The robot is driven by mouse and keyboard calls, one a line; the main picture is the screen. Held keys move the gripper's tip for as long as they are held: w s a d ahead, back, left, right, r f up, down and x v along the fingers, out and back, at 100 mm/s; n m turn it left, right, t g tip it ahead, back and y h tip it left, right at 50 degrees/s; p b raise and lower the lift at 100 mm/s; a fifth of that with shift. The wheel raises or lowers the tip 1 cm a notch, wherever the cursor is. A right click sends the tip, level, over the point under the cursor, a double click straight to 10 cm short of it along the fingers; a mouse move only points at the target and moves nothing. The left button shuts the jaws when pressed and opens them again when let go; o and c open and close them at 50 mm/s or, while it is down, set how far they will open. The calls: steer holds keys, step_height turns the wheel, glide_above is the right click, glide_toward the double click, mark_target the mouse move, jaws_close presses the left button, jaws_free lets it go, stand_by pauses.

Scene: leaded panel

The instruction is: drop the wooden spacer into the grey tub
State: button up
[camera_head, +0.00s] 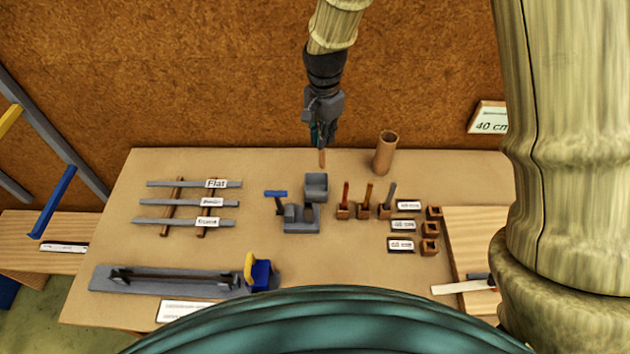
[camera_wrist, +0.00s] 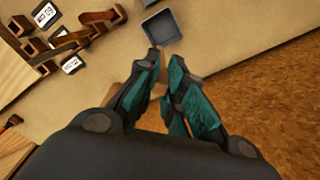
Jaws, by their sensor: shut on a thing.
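The wooden spacer (camera_head: 322,158) is a small brown stick pointing down from my gripper (camera_head: 321,142). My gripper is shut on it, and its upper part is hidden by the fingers. The grey tub (camera_head: 316,192) is a small open box on the table, just below the spacer in the head view. In the wrist view the tub (camera_wrist: 161,28) lies just beyond the fingertips (camera_wrist: 163,62).
A brown cylinder (camera_head: 385,153) stands right of my gripper. A grey block fixture (camera_head: 301,222) with a blue-handled tool (camera_head: 276,198) sits in front of the tub. Several small wooden holders with upright tools (camera_head: 366,200) stand to the right. Grey strips (camera_head: 187,203) lie on the left.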

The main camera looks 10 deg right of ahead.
mark_target(322, 151)
step_height(322, 151, down, 5)
steer(key=b, duration=0.3)
steer(key=shift+a+f+b, duration=0.15)
steer(key=shift+b, duration=0.2)
steer(key=shift+s+f, duration=0.1)
steer(key=shift+s, duration=0.15)
steer(key=o, duration=0.8)
steer(key=shift+s, duration=0.15)
